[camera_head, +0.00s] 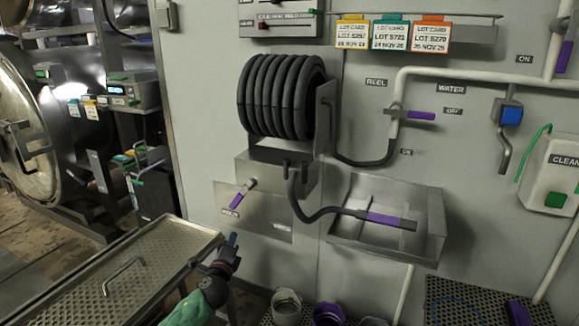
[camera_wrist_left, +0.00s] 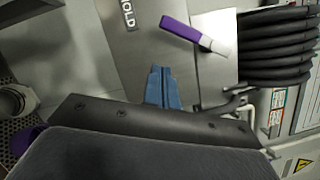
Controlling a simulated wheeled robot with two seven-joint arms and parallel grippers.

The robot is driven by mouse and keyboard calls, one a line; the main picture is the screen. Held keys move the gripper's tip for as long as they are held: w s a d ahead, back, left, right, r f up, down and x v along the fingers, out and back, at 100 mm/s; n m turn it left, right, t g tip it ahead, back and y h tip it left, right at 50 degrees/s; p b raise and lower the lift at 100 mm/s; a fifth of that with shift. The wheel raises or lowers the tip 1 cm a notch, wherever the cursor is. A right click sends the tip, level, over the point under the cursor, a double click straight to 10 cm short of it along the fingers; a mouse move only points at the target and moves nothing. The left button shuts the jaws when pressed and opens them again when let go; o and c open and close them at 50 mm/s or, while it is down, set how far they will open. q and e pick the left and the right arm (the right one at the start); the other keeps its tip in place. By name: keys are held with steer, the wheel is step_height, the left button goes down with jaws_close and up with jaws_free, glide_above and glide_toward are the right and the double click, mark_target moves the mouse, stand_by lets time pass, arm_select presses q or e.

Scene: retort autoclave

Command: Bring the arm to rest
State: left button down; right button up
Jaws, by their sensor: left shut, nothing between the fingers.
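My left gripper (camera_head: 233,239) comes in at the bottom of the head view, in front of the wall panel and below the purple-handled hold lever (camera_head: 238,198). Its blue fingertips are together with nothing between them. In the left wrist view the shut blue fingers (camera_wrist_left: 162,88) point at the grey metal plate (camera_wrist_left: 140,50). The lever's purple handle (camera_wrist_left: 181,30) lies beyond the fingertips and looks apart from them. My right gripper is in neither view.
A black hose reel (camera_head: 282,97) hangs above a tray (camera_head: 430,225) holding the purple-gripped nozzle (camera_head: 384,219). A perforated metal cart top (camera_head: 165,262) stands close at left. Buckets (camera_head: 287,305) stand below. A purple water valve lever (camera_head: 421,115) is at upper right.

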arm_select(q)
steer(key=s+a+n+g+y, duration=0.3)
steer(key=s+n+g+y, duration=0.35)
steer(key=n, duration=0.95)
steer(key=s+d+f+n+g+h, duration=0.1)
steer(key=s+f, duration=0.5)
steer(key=s, duration=1)
steer(key=s+d+f+n+g+h, duration=0.2)
steer(key=s+d+f+g, duration=0.4)
steer(key=s, duration=0.9)
steer(key=s+d+f+n+g+h, duration=0.2)
steer(key=s+f, duration=0.6)
steer(key=s, duration=0.8)
steer(key=shift+s+d+f+g+h, duration=0.25)
steer(key=shift+d+g+h, duration=0.4)
steer(key=shift+g+h, duration=0.4)
